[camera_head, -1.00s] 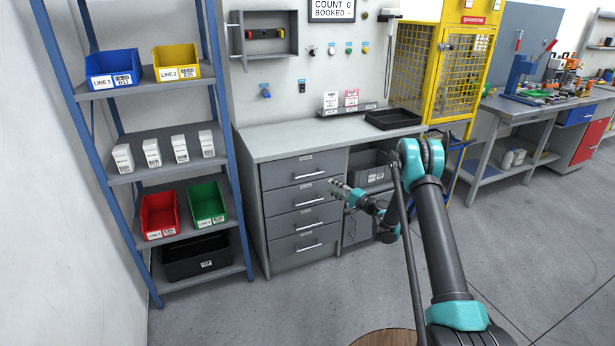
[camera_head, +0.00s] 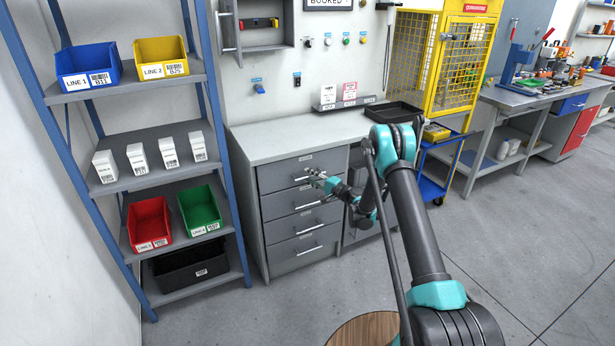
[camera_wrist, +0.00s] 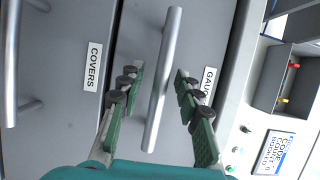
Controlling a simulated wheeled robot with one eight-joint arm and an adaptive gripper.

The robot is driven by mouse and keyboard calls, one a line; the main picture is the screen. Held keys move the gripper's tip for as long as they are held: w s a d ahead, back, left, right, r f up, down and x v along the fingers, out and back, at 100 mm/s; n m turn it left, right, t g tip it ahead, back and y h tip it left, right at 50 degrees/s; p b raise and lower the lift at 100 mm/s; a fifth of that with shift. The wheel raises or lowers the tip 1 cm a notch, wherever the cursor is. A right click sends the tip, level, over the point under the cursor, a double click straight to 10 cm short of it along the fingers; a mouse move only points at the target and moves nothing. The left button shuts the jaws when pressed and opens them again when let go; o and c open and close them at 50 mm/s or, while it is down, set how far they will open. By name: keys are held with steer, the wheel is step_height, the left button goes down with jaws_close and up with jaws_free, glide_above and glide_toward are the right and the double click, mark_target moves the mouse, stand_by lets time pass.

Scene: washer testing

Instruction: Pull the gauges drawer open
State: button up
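The gauges drawer (camera_head: 276,179) is the top drawer of the grey cabinet and is shut. In the wrist view its label, partly hidden by a finger, reads "GAU" (camera_wrist: 208,78). Its silver bar handle (camera_wrist: 164,85) runs between my fingers. My gripper (camera_head: 312,175) is at this handle in the head view; in the wrist view my gripper (camera_wrist: 157,78) is open, with one finger on each side of the bar and a gap to both. I cannot tell how deep the bar sits between the fingers.
The covers drawer (camera_wrist: 70,110), with its own handle (camera_wrist: 12,60), lies just below. The worktop (camera_head: 270,142) holds a black tray (camera_head: 392,116). A blue-framed shelf with bins (camera_head: 150,222) stands left, a yellow cage (camera_head: 440,62) right.

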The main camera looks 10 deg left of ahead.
steer(key=shift+c, duration=0.4)
jaws_close()
